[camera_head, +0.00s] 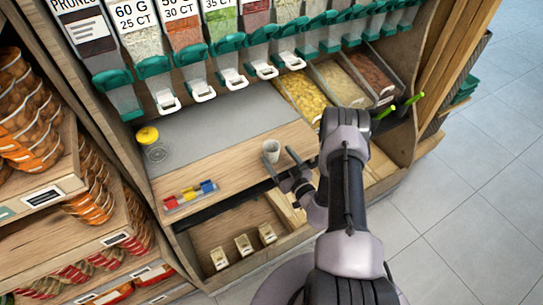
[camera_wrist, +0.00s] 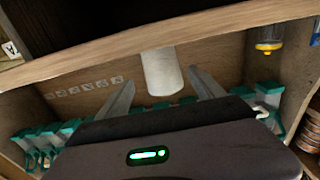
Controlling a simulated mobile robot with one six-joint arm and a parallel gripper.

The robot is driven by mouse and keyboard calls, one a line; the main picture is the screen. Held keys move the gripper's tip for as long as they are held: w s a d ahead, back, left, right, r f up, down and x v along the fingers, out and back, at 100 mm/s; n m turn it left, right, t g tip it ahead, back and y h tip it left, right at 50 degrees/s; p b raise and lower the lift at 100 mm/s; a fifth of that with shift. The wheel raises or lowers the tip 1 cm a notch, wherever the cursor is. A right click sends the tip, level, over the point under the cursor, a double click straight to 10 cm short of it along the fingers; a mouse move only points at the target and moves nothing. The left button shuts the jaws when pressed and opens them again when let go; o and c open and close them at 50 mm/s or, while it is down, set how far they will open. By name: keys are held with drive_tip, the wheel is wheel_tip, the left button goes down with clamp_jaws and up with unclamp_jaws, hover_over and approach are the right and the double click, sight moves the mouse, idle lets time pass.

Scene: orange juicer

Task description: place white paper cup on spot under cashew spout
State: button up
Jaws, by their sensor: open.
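The white paper cup (camera_head: 271,151) stands upright on the wooden counter (camera_head: 232,172), near its front edge. My gripper (camera_head: 278,155) is open at the cup, with a finger to either side of its near end. In the wrist view the cup (camera_wrist: 162,72) shows between the spread fingertips of my gripper (camera_wrist: 161,78), with gaps on both sides. A row of dispensers with green tops and white spouts (camera_head: 204,93) runs behind the counter. I cannot read which one is cashew.
A yellow-lidded jar (camera_head: 150,146) stands at the counter's left. A tray with coloured blocks (camera_head: 190,195) lies at the front left. Open bins of yellow food (camera_head: 304,96) are at the right. The grey strip (camera_head: 222,122) before the spouts is mostly clear.

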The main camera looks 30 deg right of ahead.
sight(276, 155)
drive_tip(key=w, duration=0.1)
drive_tip(key=w+b, duration=0.1)
drive_tip(key=w, duration=0.1)
drive_tip(key=shift+w+a+r, duration=0.1)
drive_tip(key=shift+w+a, duration=0.1)
drive_tip(key=shift+a, duration=0.2)
drive_tip(key=shift+w+r, duration=0.1)
drive_tip(key=shift+w, duration=0.3)
drive_tip(key=c, duration=1.5)
